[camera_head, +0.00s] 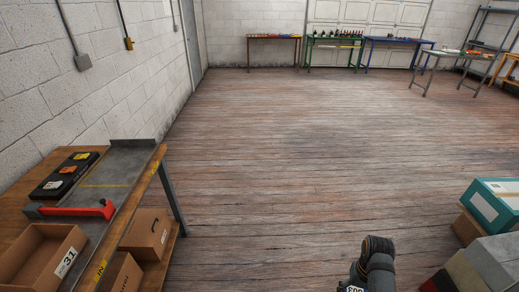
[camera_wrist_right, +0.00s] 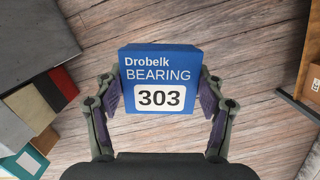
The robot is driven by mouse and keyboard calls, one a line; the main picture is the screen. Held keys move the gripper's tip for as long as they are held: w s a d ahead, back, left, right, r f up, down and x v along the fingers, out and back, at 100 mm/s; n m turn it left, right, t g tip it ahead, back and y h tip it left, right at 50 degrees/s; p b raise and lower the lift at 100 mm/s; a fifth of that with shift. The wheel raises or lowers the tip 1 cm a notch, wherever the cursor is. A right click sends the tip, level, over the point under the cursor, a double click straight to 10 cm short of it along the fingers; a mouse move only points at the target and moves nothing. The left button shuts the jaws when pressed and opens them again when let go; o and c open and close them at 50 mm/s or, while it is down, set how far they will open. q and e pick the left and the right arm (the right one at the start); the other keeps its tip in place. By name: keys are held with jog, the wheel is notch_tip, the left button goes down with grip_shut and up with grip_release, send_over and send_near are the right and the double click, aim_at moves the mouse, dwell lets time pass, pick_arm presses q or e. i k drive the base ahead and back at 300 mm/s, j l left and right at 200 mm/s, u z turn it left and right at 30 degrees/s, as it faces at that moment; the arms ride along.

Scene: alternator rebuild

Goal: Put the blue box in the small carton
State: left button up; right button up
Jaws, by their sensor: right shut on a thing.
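My right gripper (camera_wrist_right: 161,93) is shut on the blue box (camera_wrist_right: 162,62), with one finger on each side of it. The box has a white label with 303 and the words Drobelk BEARING. In the head view my right wrist (camera_head: 378,262) is at the bottom edge, with a small part of the box's label showing below it. An open brown carton (camera_head: 66,262) marked 31 stands on the bench at the lower left; I cannot tell whether it is the small carton. My left gripper is not in view.
The wooden bench (camera_head: 17,224) at left holds dark cases (camera_head: 65,174) and a red-handled tool (camera_head: 80,210). Closed cartons (camera_head: 147,235) sit on its lower shelf. A teal-and-white box (camera_head: 492,205) tops a stack at right. Open wooden floor (camera_head: 300,140) lies between.

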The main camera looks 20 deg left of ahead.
aim_at(40, 259)
jog(key=i, duration=0.5)
jog(key=i+l+u, duration=0.1)
jog(key=i, duration=0.35)
jog(key=i+l+u, duration=0.1)
jog(key=i, duration=0.4)
jog(key=u, duration=2.95)
